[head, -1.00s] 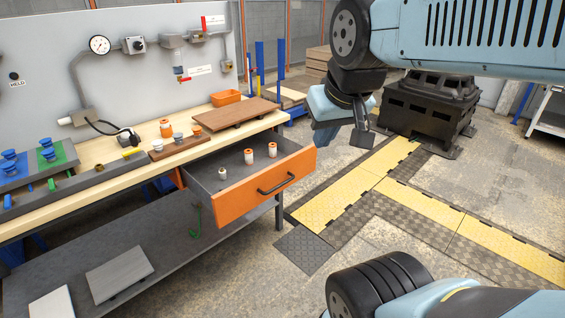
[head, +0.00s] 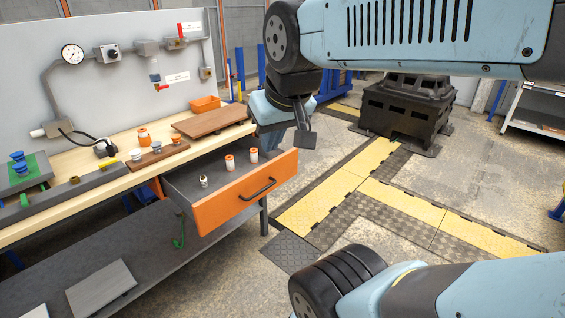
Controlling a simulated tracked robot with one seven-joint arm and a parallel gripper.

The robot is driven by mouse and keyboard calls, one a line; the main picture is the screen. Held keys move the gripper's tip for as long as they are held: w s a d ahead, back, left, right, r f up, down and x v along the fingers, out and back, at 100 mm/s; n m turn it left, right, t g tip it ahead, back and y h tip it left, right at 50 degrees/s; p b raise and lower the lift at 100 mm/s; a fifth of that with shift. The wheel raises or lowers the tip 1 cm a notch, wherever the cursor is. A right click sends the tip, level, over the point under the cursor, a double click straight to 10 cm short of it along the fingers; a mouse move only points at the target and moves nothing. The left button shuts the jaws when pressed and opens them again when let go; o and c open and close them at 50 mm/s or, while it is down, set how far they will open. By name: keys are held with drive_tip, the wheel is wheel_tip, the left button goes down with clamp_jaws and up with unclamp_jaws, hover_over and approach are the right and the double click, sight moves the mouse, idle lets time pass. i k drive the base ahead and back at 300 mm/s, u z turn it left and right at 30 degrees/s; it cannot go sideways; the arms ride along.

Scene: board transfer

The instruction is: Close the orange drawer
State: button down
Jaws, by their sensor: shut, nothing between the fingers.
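The orange drawer (head: 245,195) is pulled out from under the workbench, with its grey inside showing. A dark bar handle (head: 259,189) is on its front. Three small white-and-orange or white-and-dark pieces (head: 230,162) stand upright inside it. My gripper (head: 297,132) hangs just behind and above the drawer's far right corner in the picture. It looks apart from the drawer front, but the depth of the gap is hard to tell. It is shut and empty, partly hidden by its own wrist.
The wooden workbench (head: 88,181) holds a brown board (head: 212,121), an orange bin (head: 206,104) and small jars. A grey lower shelf (head: 150,262) is beneath. The floor right of the drawer is free, with yellow mats (head: 395,209). A black crate (head: 405,108) stands behind.

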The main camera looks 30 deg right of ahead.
sight(227, 193)
drive_tip(key=i, duration=0.9)
drive_tip(key=z, duration=0.05)
